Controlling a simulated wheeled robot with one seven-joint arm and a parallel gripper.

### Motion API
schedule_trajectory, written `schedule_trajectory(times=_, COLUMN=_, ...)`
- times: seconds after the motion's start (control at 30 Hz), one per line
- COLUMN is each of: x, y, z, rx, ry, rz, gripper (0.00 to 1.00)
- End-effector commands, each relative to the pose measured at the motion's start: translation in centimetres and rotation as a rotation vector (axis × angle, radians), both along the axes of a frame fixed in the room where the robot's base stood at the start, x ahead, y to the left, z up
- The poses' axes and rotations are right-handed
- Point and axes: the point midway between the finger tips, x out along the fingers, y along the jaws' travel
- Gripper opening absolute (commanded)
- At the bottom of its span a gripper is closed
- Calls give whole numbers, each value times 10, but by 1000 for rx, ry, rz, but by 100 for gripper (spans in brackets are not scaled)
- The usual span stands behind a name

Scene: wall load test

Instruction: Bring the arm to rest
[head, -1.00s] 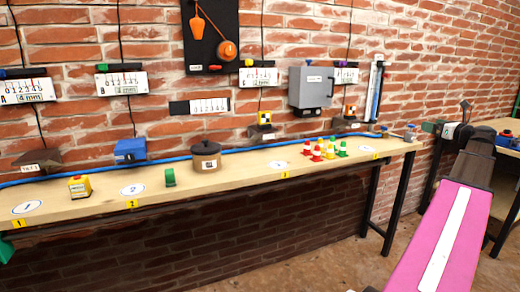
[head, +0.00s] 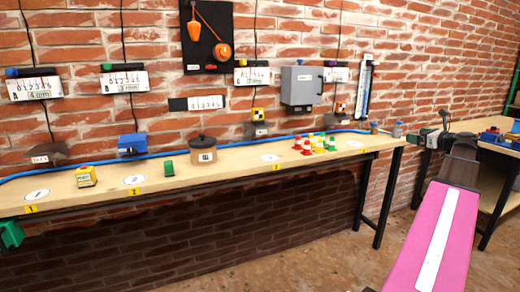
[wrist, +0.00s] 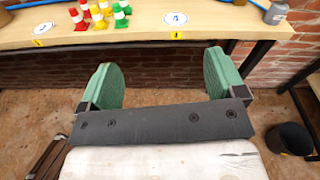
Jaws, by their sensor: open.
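My arm, a pink link with a white stripe (head: 437,240), reaches forward at the right of the head view. My gripper (wrist: 162,78) has two green pads held wide apart with nothing between them. It also shows small and side-on in the head view (head: 430,138), beyond the right end of the wooden bench (head: 225,172). In the wrist view the gripper is in front of the bench's front edge, with floor and brick wall behind the pads. No contact with the bench is visible.
A second table (head: 490,148) with blue items is at the right. A black bin (wrist: 289,139) stands on the floor.

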Motion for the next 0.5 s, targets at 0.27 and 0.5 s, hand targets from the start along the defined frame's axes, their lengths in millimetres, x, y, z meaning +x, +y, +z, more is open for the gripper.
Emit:
schedule_trajectory(times=0.27, x=17, y=63, z=-65, rx=-215, ry=57, rz=94, gripper=89)
schedule_trajectory(times=0.5, x=25, y=160, z=-160, rx=-559, ry=115, rz=298, gripper=89)
